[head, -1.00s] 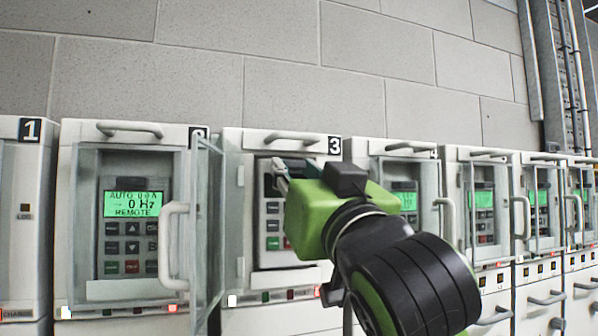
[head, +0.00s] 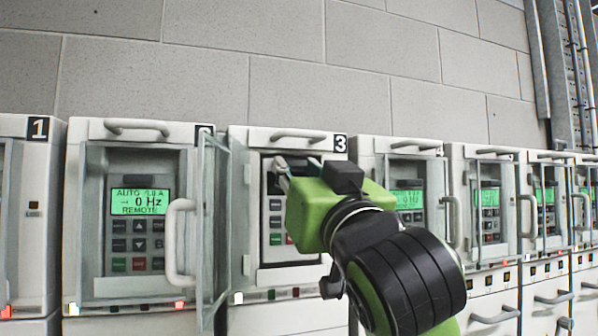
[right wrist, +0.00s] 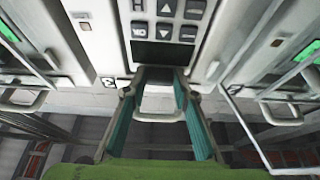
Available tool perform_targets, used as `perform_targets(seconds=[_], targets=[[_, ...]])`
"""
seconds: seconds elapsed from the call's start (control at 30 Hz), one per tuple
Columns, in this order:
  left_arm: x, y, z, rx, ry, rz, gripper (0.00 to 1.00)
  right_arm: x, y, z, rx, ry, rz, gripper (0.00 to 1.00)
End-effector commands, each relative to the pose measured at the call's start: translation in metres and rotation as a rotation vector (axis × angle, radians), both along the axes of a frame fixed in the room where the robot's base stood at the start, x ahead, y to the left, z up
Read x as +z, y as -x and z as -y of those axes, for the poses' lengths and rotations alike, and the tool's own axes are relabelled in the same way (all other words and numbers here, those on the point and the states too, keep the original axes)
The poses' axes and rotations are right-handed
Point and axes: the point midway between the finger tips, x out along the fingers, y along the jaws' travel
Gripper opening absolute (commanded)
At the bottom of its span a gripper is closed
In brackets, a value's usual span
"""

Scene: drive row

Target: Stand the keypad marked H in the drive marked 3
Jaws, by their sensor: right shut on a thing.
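The drive marked 3 (head: 310,139) stands in the middle of the head view with its glass door (head: 215,225) swung open to the left. My right gripper (head: 282,172) is at the upper part of its bay. In the right wrist view the gripper's teal fingers (right wrist: 160,80) are shut on the screen end of a grey keypad (right wrist: 137,60) marked H. The keypad's screen is dark. It is upright in the bay of drive 3, and its buttons show in the head view (head: 275,222). I cannot tell whether it is fully seated. My left gripper is not in view.
The drive marked 1 (head: 38,127) is at the left. Drive 2 (head: 85,180) has a lit green display and a protruding handle (head: 180,243). More drives with lit displays and handles run to the right, starting with one (head: 400,146) beside my right arm.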

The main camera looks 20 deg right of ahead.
Motion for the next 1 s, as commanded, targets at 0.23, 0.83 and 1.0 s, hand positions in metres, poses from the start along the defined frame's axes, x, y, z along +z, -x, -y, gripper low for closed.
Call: perform_targets(seconds=[0.23, 0.83, 1.0], targets=[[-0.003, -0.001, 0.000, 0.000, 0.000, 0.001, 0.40, -0.002, 0.000, 0.000, 0.000, 0.000, 0.002, 0.07], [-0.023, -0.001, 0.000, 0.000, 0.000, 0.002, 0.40, -0.026, 0.000, 0.000, 0.000, 0.000, 0.002, 0.07], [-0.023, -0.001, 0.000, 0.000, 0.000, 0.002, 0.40, -0.026, 0.000, 0.000, 0.000, 0.000, 0.002, 0.07]])
